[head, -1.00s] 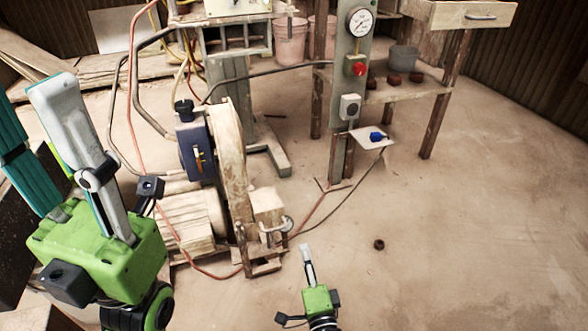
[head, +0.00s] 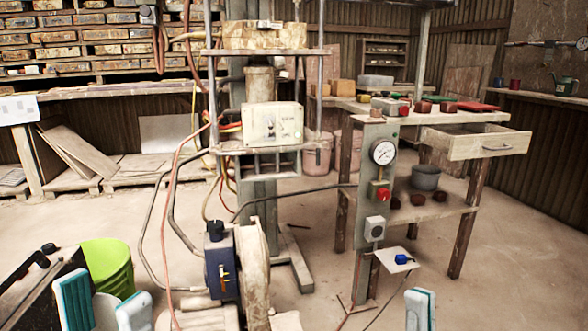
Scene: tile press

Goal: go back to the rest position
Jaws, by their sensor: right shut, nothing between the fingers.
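My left gripper (head: 105,308) shows at the bottom left of the head view. Its two pale fingers with teal pads point up and stand apart, with nothing between them. My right gripper (head: 420,308) shows at the bottom edge, right of the middle. Its fingers are together and hold nothing.
A motor unit with a blue box (head: 221,262) stands between the grippers. A post with a gauge (head: 383,152) and red button stands before a workbench (head: 440,118) with an open drawer (head: 476,146). A green bucket (head: 106,265) is at left. Floor is clear at right.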

